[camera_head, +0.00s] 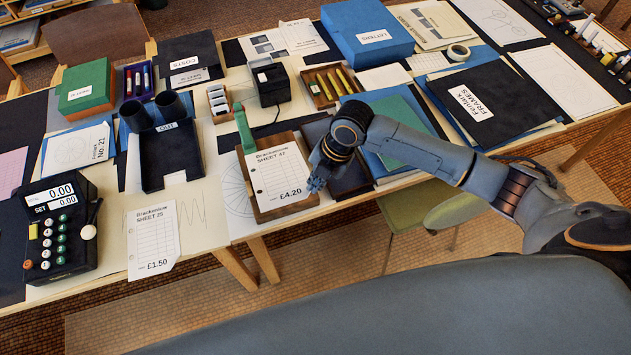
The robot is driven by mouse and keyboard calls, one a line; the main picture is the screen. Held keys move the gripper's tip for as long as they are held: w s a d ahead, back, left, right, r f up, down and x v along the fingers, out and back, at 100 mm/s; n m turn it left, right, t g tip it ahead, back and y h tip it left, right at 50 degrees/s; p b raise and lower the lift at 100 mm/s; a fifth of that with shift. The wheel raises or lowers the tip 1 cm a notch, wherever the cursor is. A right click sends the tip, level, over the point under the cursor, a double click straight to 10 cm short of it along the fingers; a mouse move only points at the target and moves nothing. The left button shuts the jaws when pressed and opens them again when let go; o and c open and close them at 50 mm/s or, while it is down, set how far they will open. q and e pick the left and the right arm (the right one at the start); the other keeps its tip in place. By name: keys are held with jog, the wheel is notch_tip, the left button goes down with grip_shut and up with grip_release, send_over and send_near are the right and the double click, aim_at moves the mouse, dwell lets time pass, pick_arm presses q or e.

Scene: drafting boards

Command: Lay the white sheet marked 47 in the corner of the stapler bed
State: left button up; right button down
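The white sheet (277,180), whose number looks like 47, bears a printed table and £4.20. It lies over the brown wooden stapler bed (290,211), slightly turned, with the wooden rim showing along its left and front. The green stapler arm (243,130) stands at the bed's far left corner, just beyond the sheet's top edge. My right gripper (315,184) is at the sheet's right edge, fingers pointing down. Whether its fingers are closed on the paper is too small to tell. My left gripper is not in view.
Another white sheet, number 25 (152,240), lies at the table's front edge, left of the bed. A black box (271,85) is behind the bed; blue and green folders (398,142) lie right.

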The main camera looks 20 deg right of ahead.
jog(key=shift+f+b, duration=1.55)
jog(key=shift+f, duration=0.75)
jog(key=c, duration=1.4)
grip_release()
jog(key=shift+c, duration=0.2)
jog(key=v, duration=1.2)
